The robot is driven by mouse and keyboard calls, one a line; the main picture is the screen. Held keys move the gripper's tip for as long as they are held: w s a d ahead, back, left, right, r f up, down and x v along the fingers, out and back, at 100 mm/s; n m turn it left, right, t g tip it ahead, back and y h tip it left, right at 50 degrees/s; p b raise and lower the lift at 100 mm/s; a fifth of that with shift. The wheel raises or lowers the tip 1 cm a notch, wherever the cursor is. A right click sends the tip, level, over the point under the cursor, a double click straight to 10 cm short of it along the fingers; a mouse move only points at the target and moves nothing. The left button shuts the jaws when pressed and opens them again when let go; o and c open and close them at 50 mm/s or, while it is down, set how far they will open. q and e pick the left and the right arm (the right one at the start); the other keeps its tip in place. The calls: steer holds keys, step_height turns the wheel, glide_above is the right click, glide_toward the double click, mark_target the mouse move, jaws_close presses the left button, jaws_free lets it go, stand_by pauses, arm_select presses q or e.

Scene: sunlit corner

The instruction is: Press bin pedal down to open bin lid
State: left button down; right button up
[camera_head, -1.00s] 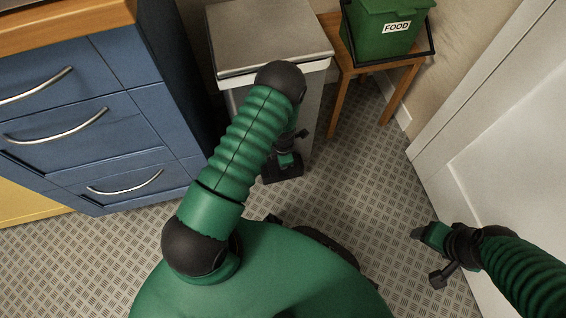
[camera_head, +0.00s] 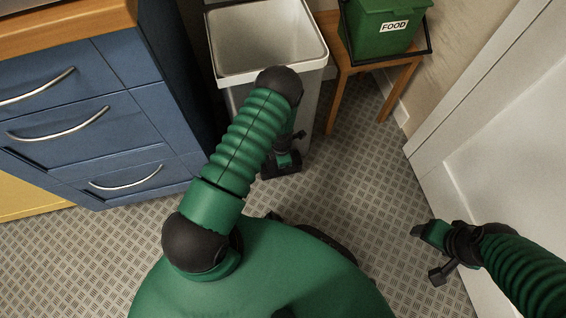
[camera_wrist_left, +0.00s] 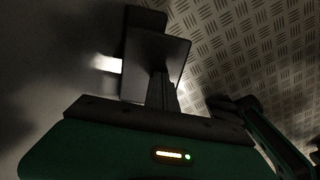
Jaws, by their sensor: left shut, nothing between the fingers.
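The bin (camera_head: 313,100) is a light-grey box with a white rim, and its top is open onto a pale, empty-looking inside. The metal lid is raised, mostly or wholly out of the picture. My left arm reaches down along the bin's front. My left gripper (camera_head: 282,165) is shut and empty, low at the bin's foot. In the left wrist view its dark fingers (camera_wrist_left: 158,62) overlap a dark flat piece that looks like the pedal (camera_wrist_left: 146,18). Contact is hidden by the fingers and shadow. My right gripper (camera_head: 432,254) is open and empty, beside the white door.
Blue drawers (camera_head: 85,120) with metal handles stand left of the bin. A wooden stool (camera_head: 333,95) carrying a green food caddy (camera_head: 380,25) stands close on the right. A white door (camera_head: 510,150) borders the right side. Patterned floor (camera_head: 355,170) is clear between bin and door.

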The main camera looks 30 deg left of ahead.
arm_select(q)
steer(key=r, duration=0.2)
steer(key=r+p, duration=0.1)
steer(key=r, duration=0.1)
steer(key=r+p, duration=0.1)
steer(key=r, duration=0.2)
steer(key=shift+d, duration=0.4)
steer(key=r+p, duration=0.2)
steer(key=r, duration=0.1)
steer(key=r+p, duration=0.1)
steer(key=r, duration=0.1)
steer(key=shift+s, duration=0.35)
arm_select(e)
steer(key=w+v, duration=0.1)
steer(key=v, duration=0.5)
steer(key=shift+d+r, duration=0.45)
steer(key=shift+r, duration=0.05)
arm_select(q)
steer(key=shift+f, duration=0.1)
arm_select(e)
steer(key=shift+a, duration=0.15)
